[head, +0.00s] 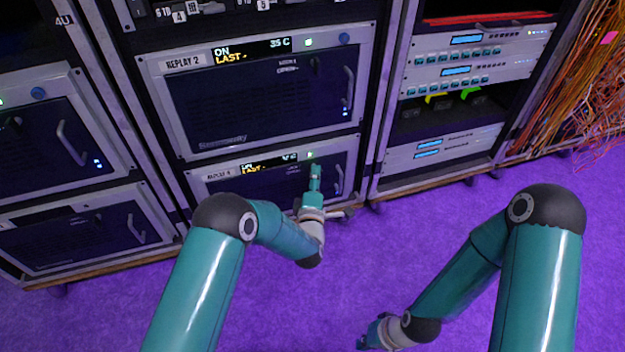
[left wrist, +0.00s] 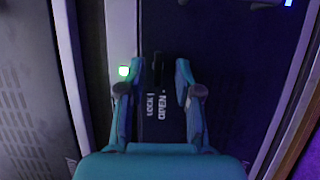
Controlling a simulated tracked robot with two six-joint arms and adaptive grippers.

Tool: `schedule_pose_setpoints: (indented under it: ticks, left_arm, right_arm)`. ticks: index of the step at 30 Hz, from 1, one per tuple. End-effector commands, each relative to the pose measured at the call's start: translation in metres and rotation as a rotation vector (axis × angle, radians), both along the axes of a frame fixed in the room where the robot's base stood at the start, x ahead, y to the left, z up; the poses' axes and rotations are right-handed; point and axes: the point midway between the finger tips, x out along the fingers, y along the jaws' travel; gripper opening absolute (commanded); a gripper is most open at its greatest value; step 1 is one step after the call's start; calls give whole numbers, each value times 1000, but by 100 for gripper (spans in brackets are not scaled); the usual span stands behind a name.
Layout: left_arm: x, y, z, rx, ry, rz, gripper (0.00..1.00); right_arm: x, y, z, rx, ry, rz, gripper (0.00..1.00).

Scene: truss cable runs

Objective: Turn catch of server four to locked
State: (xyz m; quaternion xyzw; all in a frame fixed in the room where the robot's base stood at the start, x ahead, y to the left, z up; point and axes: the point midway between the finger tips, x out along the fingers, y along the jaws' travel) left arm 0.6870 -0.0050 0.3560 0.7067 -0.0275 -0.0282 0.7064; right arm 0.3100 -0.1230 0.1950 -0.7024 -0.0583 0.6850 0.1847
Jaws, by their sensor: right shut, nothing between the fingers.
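Server four, labelled REPLAY 4 (head: 225,185), is the lower unit in the middle rack. Its front also shows in the left wrist view (left wrist: 235,50). The catch (left wrist: 158,70) is a small dark piece above the printed words LOCK and OPEN. Its exact turn is too dark to tell. My left gripper (head: 315,172) is at the server's front. In the left wrist view its fingers (left wrist: 160,72) are open, one on each side of the catch, with gaps visible. In the head view the gripper hides the catch. My right gripper (head: 368,341) is shut and empty, low over the purple floor.
REPLAY 2 (head: 180,110) sits directly above, with its own handle. Server four's handle (head: 339,180) is right of my left gripper. More units (head: 440,150) and loose orange cables (head: 585,90) are at the right. The purple floor (head: 290,310) in front is clear.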

Motion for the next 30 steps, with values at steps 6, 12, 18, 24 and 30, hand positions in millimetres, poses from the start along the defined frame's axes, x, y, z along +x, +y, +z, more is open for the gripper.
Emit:
schedule_pose_setpoints:
  ticks: [6,12,18,24,30]
  left_arm:
    - [9,0,1,0,-1,0,34]
    - [9,0,1,0,0,0,34]
    - [9,0,1,0,0,1,2]
    - [9,11,0,0,2,3,0]
    - [9,1,0,13,7,2,0]
  right_arm:
    - [0,0,-3,0,0,0,0]
    - [0,0,-3,0,0,0,0]
    - [0,0,-3,0,0,0,0]
    - [0,-1,-3,0,0,-2,0]
    - [0,0,-2,0,0,0,0]
